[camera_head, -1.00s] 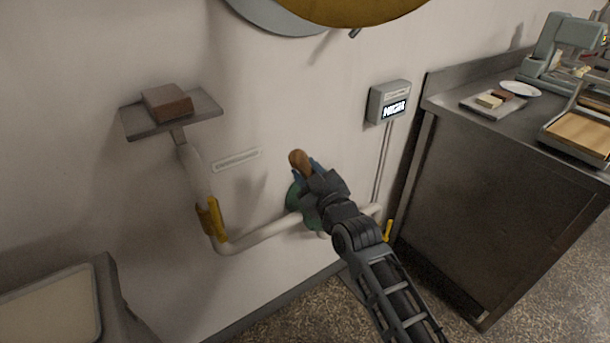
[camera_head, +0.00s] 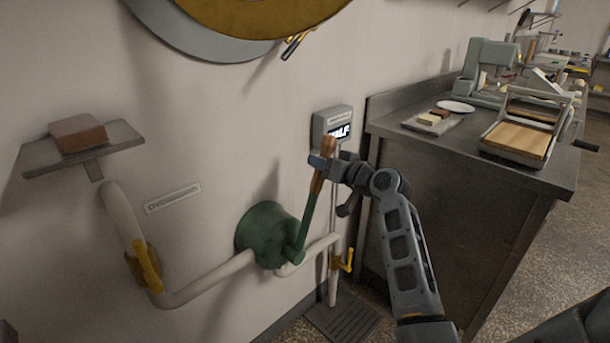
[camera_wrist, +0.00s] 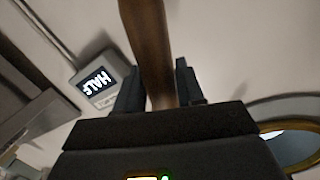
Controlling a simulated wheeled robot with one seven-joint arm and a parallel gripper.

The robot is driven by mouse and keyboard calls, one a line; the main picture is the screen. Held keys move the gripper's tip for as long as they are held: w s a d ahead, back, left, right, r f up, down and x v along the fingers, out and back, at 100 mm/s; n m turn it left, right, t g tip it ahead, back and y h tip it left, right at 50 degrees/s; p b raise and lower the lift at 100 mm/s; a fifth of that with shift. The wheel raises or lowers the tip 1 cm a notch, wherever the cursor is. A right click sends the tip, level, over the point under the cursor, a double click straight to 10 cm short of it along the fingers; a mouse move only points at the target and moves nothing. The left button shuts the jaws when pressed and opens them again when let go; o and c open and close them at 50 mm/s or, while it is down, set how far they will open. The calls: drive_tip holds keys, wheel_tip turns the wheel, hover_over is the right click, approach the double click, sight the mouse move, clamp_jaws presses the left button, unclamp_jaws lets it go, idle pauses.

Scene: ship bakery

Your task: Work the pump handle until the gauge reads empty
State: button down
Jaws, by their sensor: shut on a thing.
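The green pump (camera_head: 264,234) is on the wall, joined to white pipes. Its green lever rises up and to the right, ending in a brown wooden handle (camera_head: 328,150). My gripper (camera_head: 322,168) is shut on the handle near its top. In the wrist view the brown handle (camera_wrist: 148,45) stands between my dark fingers. The gauge (camera_head: 333,124) is a grey wall box behind the handle, partly hidden in the head view. In the wrist view the gauge (camera_wrist: 97,80) reads "HALF".
Yellow valve levers sit on the left pipe (camera_head: 144,268) and right pipe (camera_head: 347,260). A wall shelf (camera_head: 117,138) holds a brown block (camera_head: 77,134). A metal counter (camera_head: 450,180) with bakery tools stands close on the right. A floor drain (camera_head: 343,318) lies below.

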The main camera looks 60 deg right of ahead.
drive_tip(key=shift+m+y, duration=0.3)
drive_tip(key=shift+m, duration=0.5)
drive_tip(key=shift+s+d+f+b, duration=0.2)
drive_tip(key=shift+d+f, duration=0.15)
drive_tip(key=shift+d, duration=0.35)
drive_tip(key=shift+s+d+f+b, duration=0.2)
drive_tip(key=shift+d+f, duration=0.2)
drive_tip(key=shift+d, duration=0.25)
drive_tip(key=shift+s+d+f+b, duration=0.2)
drive_tip(key=shift+d+f, duration=0.15)
drive_tip(key=shift+d, duration=0.35)
drive_tip(key=c, duration=0.8)
unclamp_jaws()
drive_tip(key=shift+d, duration=0.1)
drive_tip(key=v, duration=0.8)
drive_tip(key=shift+w+f, duration=0.1)
